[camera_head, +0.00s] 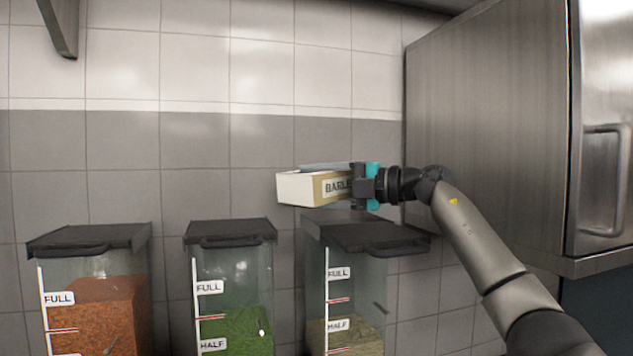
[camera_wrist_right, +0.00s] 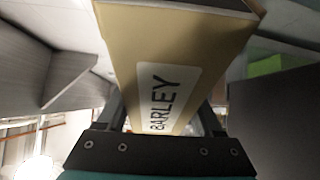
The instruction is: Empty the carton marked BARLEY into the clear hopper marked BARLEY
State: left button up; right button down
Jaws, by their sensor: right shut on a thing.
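My right gripper (camera_head: 362,186) is shut on a beige carton (camera_head: 300,189) with a white BARLEY label. It holds the carton from its right, in the air above the right hopper. The carton's lettering runs nearly level, and its white face points left. The carton fills the middle of the right wrist view (camera_wrist_right: 200,50). Its contents are hidden. The right clear hopper (camera_head: 357,291) holds pale grain near its HALF mark. Its dark lid (camera_head: 350,232) sticks out rightward past the body; I cannot tell whether the mouth is uncovered. No hopper name label shows. My left gripper is out of view.
The middle hopper (camera_head: 233,279) holds green contents, and the left hopper (camera_head: 99,283) holds orange-red contents. Both have dark lids on. A steel cabinet (camera_head: 487,130) hangs at the right, close to my right arm.

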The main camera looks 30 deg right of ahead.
aim_at(326, 190)
jog(key=s+b, duration=0.1)
jog(key=s, duration=0.2)
jog(key=shift+a+f+n+b, duration=0.15)
jog(key=shift+a+n+b, duration=0.2)
jog(key=shift+n+b, duration=0.05)
jog(key=shift+s+a+b, duration=0.2)
jog(key=shift+s+b, duration=0.45)
jog(key=shift+b, duration=0.1)
jog(key=s+a+n+b, duration=0.1)
jog(key=s+a+b, duration=0.25)
jog(key=s, duration=0.85)
jog(key=s+a+b, duration=0.2)
jog(key=s+b, duration=0.3)
jog(key=s, duration=0.7)
jog(key=s+d+f+n+g+h+b, duration=0.1)
jog(key=s+f+n+h+b, duration=0.1)
jog(key=f+n, duration=0.3)
jog(key=shift+s+f+n+h, duration=0.15)
jog(key=shift+s+n+h, duration=0.5)
jog(key=shift+h, duration=0.25)
